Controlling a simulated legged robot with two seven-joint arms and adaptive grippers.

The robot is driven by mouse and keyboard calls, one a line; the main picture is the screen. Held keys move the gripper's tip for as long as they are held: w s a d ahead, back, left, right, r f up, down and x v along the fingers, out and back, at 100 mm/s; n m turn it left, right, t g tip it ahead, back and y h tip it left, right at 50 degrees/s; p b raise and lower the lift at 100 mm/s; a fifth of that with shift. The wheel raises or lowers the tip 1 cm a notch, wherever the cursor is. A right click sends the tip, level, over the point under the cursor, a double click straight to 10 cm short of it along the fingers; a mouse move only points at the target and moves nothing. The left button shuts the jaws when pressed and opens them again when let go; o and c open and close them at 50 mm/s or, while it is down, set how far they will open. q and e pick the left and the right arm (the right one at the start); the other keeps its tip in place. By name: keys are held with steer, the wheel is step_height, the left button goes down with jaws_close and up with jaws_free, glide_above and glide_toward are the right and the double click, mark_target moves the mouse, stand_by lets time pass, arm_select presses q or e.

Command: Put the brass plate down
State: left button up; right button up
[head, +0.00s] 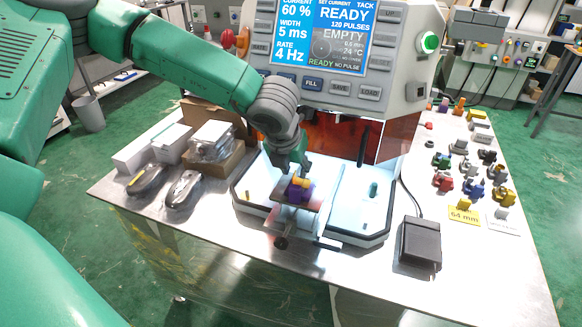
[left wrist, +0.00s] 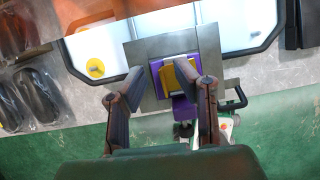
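The brass plate (left wrist: 181,76) is a small yellow-orange piece lying on a purple block (left wrist: 160,68) in the left wrist view. The block sits on a grey metal plate (left wrist: 208,42) of a small stand. In the head view the brass plate (head: 303,182) and purple block (head: 300,195) show just below my left gripper (head: 291,168). In the left wrist view my left gripper (left wrist: 160,75) has its fingers spread apart, with the right fingertip over or beside the brass plate and the left one clear of it. My right gripper is not in view.
The stand is at the front of a white tray (head: 348,231) under the machine with a screen (head: 325,35). A black pedal box (head: 420,243) stands to the right. Coloured parts and a yellow 64 mm tag (head: 463,215) are farther right.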

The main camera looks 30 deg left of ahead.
arm_select(q)
steer(key=p+v, duration=0.1)
steer(key=v, duration=0.1)
steer(key=p+v, duration=0.3)
steer(key=shift+w+d+r, duration=0.1)
steer(key=shift+d+r, duration=0.2)
steer(key=shift+r, duration=0.1)
steer(key=shift+s+p+v, duration=0.25)
steer(key=shift+p+v, duration=1.95)
steer(key=shift+v, duration=0.55)
steer(key=s+d+f+m, duration=0.2)
steer(key=s+f+m, duration=0.5)
steer(key=m, duration=0.4)
steer(key=s+d+f+m, duration=0.1)
steer(key=s+f+m, duration=0.3)
steer(key=f+m, duration=0.65)
steer(key=s+f+m+g, duration=0.2)
steer(key=s+m, duration=0.5)
steer(key=m, duration=0.2)
steer(key=s+f+m+g, duration=0.1)
steer(key=s+f+m, duration=0.1)
steer(key=s+m, duration=0.5)
steer(key=shift+s+a+f+m+g+h, duration=0.3)
steer(key=shift+a+f+m+g, duration=0.1)
steer(key=shift+m, duration=0.45)
steer(key=shift+f, duration=0.1)
